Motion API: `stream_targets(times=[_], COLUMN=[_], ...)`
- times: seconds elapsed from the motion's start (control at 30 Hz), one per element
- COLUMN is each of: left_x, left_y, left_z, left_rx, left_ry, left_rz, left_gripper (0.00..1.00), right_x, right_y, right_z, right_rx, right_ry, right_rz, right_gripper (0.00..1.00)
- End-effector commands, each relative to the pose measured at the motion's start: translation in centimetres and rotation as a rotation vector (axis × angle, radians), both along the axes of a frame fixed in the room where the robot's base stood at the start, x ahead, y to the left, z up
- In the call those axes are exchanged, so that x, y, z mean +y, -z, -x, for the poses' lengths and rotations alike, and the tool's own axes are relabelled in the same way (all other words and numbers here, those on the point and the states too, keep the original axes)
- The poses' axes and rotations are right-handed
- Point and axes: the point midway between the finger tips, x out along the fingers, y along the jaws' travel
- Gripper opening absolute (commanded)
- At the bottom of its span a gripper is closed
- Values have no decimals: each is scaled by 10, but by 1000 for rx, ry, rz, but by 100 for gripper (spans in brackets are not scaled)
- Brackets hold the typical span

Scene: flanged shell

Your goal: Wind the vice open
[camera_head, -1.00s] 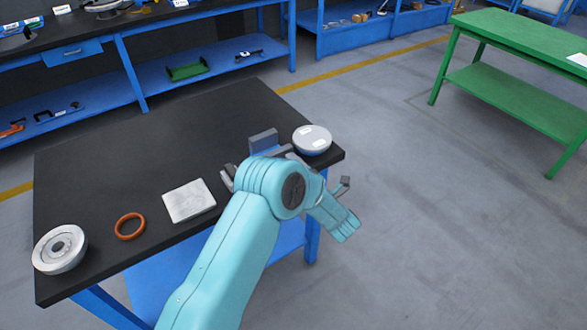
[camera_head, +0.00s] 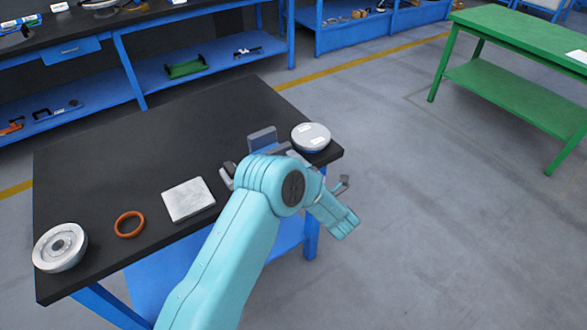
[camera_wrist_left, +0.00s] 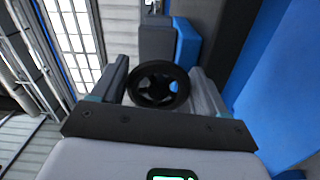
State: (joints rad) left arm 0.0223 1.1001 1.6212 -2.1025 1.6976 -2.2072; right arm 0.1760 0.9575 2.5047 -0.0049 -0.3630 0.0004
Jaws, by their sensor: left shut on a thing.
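The vice (camera_head: 262,140), blue with grey jaws, stands at the right end of the black-topped bench; my left arm covers much of it in the head view. In the left wrist view its grey and blue body (camera_wrist_left: 187,42) rises beyond a black handwheel (camera_wrist_left: 158,84) with spokes. My left gripper (camera_wrist_left: 160,86) has one finger on each side of the handwheel and is shut on it. In the head view this gripper cannot be made out clearly behind my arm. The gap between the vice jaws is hidden. My right gripper is not in view.
A round pale flanged part (camera_head: 311,137) stands close beside the vice. A light square plate (camera_head: 188,200), an orange ring (camera_head: 129,224) and a round grey flanged part (camera_head: 60,247) lie along the bench front (camera_head: 130,170). The back of the bench is clear. A green table (camera_head: 520,90) stands right.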

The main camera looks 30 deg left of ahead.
Motion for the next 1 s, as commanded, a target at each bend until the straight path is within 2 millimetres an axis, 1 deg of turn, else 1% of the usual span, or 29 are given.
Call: stream_targets(times=[0.03, 0.63, 0.67, 0.7, 0.73, 1.0], left_x=[2, 2, 2, 2, 2, 2], left_y=[3, 3, 3, 3, 3, 6], left_z=[4, 4, 4, 4, 4, 4], left_rx=[70, 69, 69, 70, 70, 75], left_ry=[-10, -10, -10, -10, -11, -10], left_rz=[-13, -14, -14, -14, -13, -13], left_gripper=[44, 44, 81, 94, 95, 95], right_x=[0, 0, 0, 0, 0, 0], right_y=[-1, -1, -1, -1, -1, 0], right_z=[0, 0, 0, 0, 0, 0], right_rx=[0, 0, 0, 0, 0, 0], right_ry=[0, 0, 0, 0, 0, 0], right_rz=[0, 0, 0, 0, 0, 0], right_gripper=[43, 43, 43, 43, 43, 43])
